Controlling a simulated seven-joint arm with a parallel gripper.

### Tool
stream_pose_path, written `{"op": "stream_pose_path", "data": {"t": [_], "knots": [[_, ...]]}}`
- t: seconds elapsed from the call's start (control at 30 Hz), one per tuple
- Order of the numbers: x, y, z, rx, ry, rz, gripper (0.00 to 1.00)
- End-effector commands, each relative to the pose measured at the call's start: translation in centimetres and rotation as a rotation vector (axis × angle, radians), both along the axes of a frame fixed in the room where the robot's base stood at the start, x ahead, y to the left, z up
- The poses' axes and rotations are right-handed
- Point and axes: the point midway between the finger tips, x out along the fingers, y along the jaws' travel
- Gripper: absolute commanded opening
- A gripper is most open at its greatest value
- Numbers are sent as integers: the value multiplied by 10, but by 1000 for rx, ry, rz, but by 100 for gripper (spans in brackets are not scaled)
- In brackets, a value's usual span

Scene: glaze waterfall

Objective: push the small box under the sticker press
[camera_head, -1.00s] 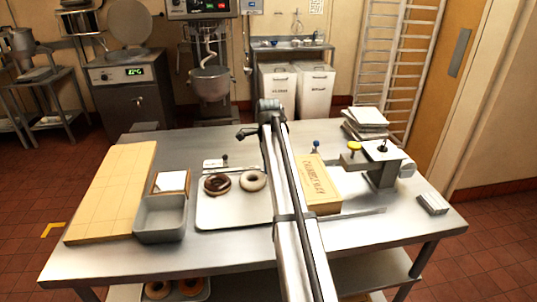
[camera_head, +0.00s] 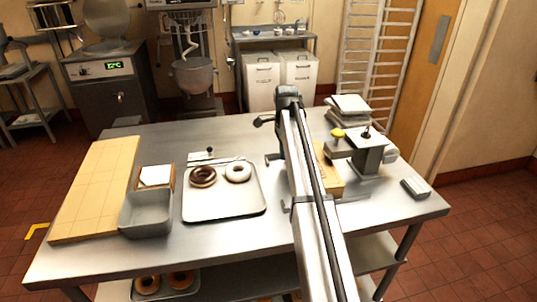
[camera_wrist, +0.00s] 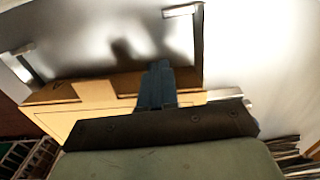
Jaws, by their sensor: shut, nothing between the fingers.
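The small tan box (camera_head: 330,178) lies on the steel table beside the sticker press (camera_head: 366,155). Its right part is close to the press head with the yellow knob (camera_head: 338,133); I cannot tell how far under it reaches. My arm hides the box's left part in the head view. In the wrist view my gripper (camera_wrist: 158,82) is shut and empty, its dark fingertips right against or just in front of the box (camera_wrist: 90,103). Contact is hard to make out.
A tray (camera_head: 222,205) with two donuts lies left of my arm. Further left are a grey bin (camera_head: 146,222) and a wooden board (camera_head: 92,195). A stack of flat pieces (camera_head: 349,106) stands behind the press. A small grey block (camera_head: 416,188) lies at the right table edge.

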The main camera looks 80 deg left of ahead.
Motion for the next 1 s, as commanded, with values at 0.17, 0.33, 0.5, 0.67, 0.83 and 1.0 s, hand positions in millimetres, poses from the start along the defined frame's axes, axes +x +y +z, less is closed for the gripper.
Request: {"op": "stream_pose_path", "data": {"t": [0.17, 0.33, 0.5, 0.67, 0.83, 1.0], "knots": [[42, 1, 0, 0, 0, -1, 0], [57, 0, 0, 0, 0, 0, 0], [58, 0, 0, 0, 0, 1, 0], [58, 0, 0, 0, 0, 1, 0], [54, 0, 0, 0, 0, 1, 0], [40, 0, 0, 0, 0, 2, 0]]}}
